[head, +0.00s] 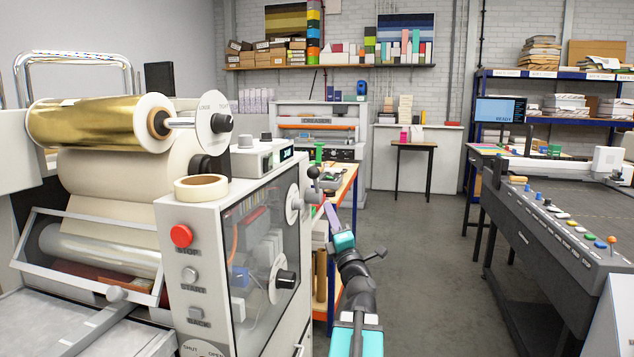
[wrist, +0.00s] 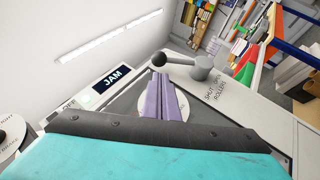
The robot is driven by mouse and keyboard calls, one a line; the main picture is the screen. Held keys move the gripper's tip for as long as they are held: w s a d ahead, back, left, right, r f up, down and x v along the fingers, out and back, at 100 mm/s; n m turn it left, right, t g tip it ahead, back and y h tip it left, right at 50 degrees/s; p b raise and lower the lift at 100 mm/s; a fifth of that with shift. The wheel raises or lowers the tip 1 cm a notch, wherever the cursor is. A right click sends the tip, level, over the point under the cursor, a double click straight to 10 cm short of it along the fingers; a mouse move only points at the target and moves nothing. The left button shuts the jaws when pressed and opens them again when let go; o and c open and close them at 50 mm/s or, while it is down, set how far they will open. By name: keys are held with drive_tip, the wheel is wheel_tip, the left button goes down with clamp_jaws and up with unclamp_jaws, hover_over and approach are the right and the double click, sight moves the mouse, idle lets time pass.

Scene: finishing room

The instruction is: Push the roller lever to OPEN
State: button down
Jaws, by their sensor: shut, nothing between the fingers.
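The roller lever (wrist: 180,61) shows in the wrist view as a short pale arm with a dark ball at its left end and a grey hub at its right. Lettering reading SHUT and ROLLER (wrist: 213,88) is printed beside the hub. In the head view the lever's dark ball (head: 313,172) stands at the machine's right side. My gripper (wrist: 158,76), with purple fingers pressed together and empty, points toward the ball and appears just short of it; contact cannot be told. In the head view my gripper (head: 332,208) is right of the machine, below the ball.
The machine's glazed side panel (head: 265,250) is left of my arm. A tape roll (head: 201,187) lies on its top, near a display reading JAM (wrist: 113,80). A wooden-topped bench (head: 340,190) stands behind my gripper. The floor (head: 420,260) to the right is open, up to a long table (head: 545,235).

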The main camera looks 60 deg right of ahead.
drive_tip(key=shift+r+p, duration=0.2)
drive_tip(key=shift+p, duration=0.1)
drive_tip(key=p, duration=0.6)
approach(316, 177)
drive_tip(key=shift+x, duration=3.05)
